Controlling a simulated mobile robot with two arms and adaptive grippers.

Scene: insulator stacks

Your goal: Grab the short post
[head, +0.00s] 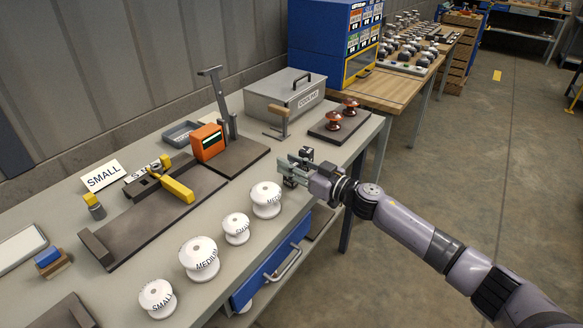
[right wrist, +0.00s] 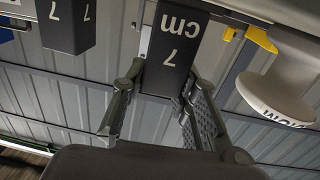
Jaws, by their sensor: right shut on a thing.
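My right gripper (head: 293,168) is over the front edge side of the grey workbench, right of the white insulators. In the right wrist view its two fingers (right wrist: 163,80) are on either side of a dark post (right wrist: 172,42) marked "7 cm", and it is shut on this post. A second dark post (right wrist: 66,25) marked "7" shows at the left of that view, apart from the fingers. In the head view the gripper mostly hides the held post. My left gripper is not in view.
White insulators (head: 200,260) marked by size stand in a row along the bench (head: 130,228); one (right wrist: 275,92) also shows in the wrist view. Behind are an orange gauge (head: 207,143), a grey cooling box (head: 285,95) and brown insulators (head: 334,120). A blue drawer (head: 272,262) is below.

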